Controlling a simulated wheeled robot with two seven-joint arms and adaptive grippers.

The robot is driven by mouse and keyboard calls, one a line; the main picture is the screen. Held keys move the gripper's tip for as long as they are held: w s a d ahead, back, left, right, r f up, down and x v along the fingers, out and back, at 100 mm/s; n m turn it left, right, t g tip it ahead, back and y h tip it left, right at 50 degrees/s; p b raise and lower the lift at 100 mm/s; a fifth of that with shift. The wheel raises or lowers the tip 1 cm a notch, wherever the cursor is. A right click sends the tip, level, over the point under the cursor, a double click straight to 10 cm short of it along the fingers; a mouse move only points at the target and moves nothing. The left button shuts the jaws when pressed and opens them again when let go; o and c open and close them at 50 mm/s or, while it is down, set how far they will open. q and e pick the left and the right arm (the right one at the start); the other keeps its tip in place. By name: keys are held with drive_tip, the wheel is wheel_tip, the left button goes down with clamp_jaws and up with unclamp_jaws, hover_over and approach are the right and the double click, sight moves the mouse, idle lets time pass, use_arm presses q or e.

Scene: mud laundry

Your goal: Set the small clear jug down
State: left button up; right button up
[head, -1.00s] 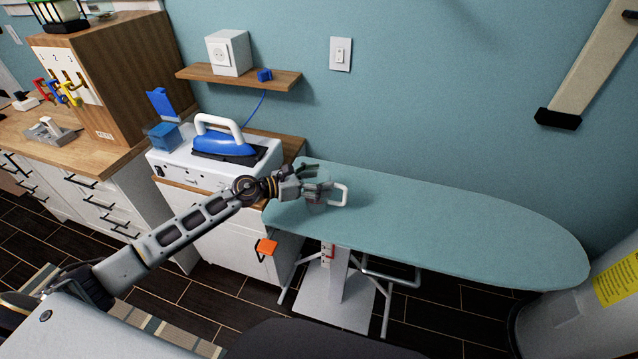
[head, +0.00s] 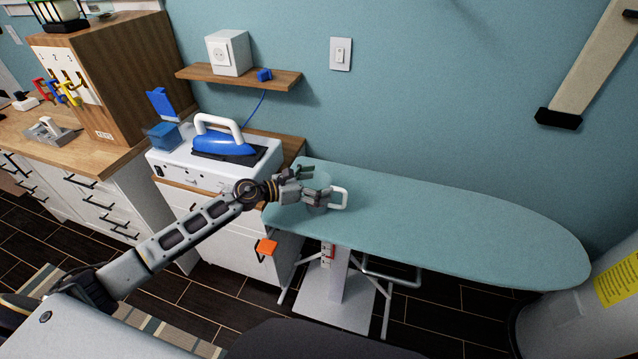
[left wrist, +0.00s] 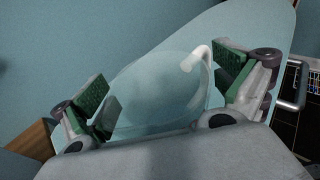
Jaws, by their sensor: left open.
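The small clear jug (left wrist: 150,88) is see-through with a white handle (head: 338,198). It stands on the left end of the teal ironing board (head: 450,225), and its clear body is hard to make out in the head view. My left gripper (head: 312,187) is at the jug, with its fingers apart. In the left wrist view the green-padded fingers (left wrist: 165,92) lie on either side of the jug, with gaps that look clear of its wall. Whether the jug's base is flat on the board is hard to see. My right gripper is not in view.
A blue iron (head: 222,142) rests on a white unit (head: 190,170) left of the board. A wooden shelf (head: 240,76) with a white socket box (head: 228,52) is on the wall above. The board's middle and right are clear.

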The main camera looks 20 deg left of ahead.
use_arm(q)
drive_tip(key=shift+r, duration=0.2)
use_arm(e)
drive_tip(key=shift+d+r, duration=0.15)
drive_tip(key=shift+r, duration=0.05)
use_arm(q)
drive_tip(key=shift+f+v, duration=0.2)
drive_tip(key=shift+v, duration=0.75)
drive_tip(key=b+v, duration=0.2)
drive_tip(key=v, duration=0.8)
drive_tip(key=shift+b, duration=0.3)
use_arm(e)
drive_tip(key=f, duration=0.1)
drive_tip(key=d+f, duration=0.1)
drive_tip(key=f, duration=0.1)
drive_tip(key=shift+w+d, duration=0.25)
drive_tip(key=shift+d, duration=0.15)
use_arm(q)
drive_tip(key=shift+r, duration=0.15)
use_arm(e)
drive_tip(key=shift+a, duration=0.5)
use_arm(q)
drive_tip(key=shift+a, duration=0.1)
